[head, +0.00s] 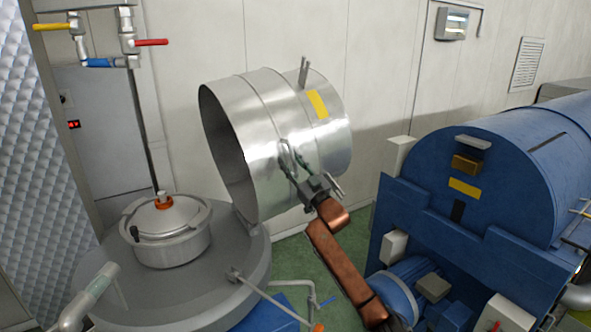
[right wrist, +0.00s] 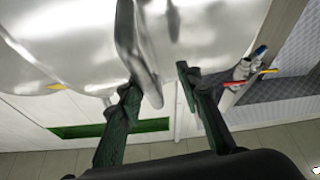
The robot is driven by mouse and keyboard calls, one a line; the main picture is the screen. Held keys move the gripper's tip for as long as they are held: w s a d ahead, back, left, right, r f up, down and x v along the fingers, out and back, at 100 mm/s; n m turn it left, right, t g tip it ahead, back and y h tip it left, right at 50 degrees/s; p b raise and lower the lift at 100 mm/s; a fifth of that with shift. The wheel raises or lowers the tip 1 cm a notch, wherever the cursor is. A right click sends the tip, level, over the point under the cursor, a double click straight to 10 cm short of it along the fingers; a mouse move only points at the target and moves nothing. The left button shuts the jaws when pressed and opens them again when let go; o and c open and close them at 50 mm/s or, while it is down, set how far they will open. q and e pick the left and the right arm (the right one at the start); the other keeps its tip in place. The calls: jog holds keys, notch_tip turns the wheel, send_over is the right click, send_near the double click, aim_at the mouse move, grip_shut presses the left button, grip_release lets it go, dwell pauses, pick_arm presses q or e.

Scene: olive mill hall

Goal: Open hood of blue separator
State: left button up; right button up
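The hood (head: 270,120) is a large shiny steel drum with a yellow label. It is tipped up on its side, its open mouth facing left, beside the round grey top (head: 190,300) of the separator. A bit of blue body (head: 268,316) shows below that top. A steel bowl (head: 172,246) with an orange-ringed cap sits exposed on it. My right gripper (head: 294,160) is at the hood's near side. In the right wrist view its green fingers (right wrist: 158,90) stand apart, with the hood's metal handle (right wrist: 140,60) between them, close to the left finger. Contact is unclear. My left gripper is not in view.
A big blue machine (head: 500,180) with a motor (head: 400,285) stands at the right. Pipes with coloured valve handles (head: 150,42) hang at the upper left. A bent pipe (head: 90,295) is at the lower left. Green floor (head: 325,270) shows between the machines.

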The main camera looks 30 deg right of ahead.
jog(key=v, duration=1.1)
jog(key=shift+s+f, duration=0.2)
jog(key=shift+s, duration=0.15)
